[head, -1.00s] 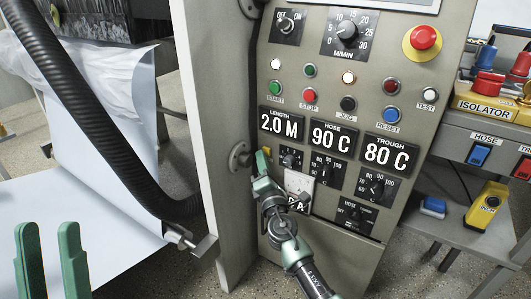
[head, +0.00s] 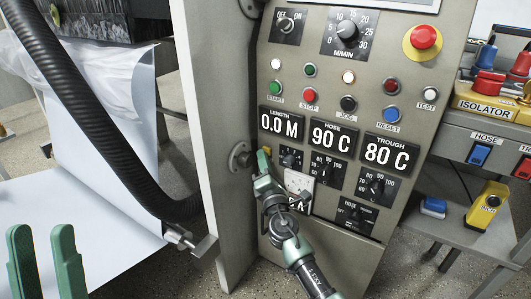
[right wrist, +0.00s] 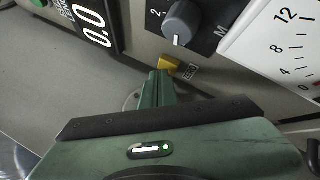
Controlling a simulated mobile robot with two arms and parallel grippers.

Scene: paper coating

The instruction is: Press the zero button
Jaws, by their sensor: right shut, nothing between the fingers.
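The yellow zero button (right wrist: 168,62) shows in the right wrist view, beside a small label. In the head view it is a small yellow patch (head: 267,150) just below the length display (head: 281,124), which reads 0.0 M. My right gripper (right wrist: 160,76) is shut and empty. Its green fingertips are right at the button's near edge; I cannot tell whether they touch it. In the head view the right gripper (head: 262,156) covers part of the panel around the button. My left gripper (head: 41,235) is open and empty at the lower left, its fingers apart.
The control panel (head: 400,60) carries several knobs, lamps and buttons, with hose (head: 334,135) and trough (head: 391,151) displays. A dark knob (right wrist: 184,22) and a white dial (right wrist: 285,45) are close to the button. A grey post (head: 205,110) stands left of the panel.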

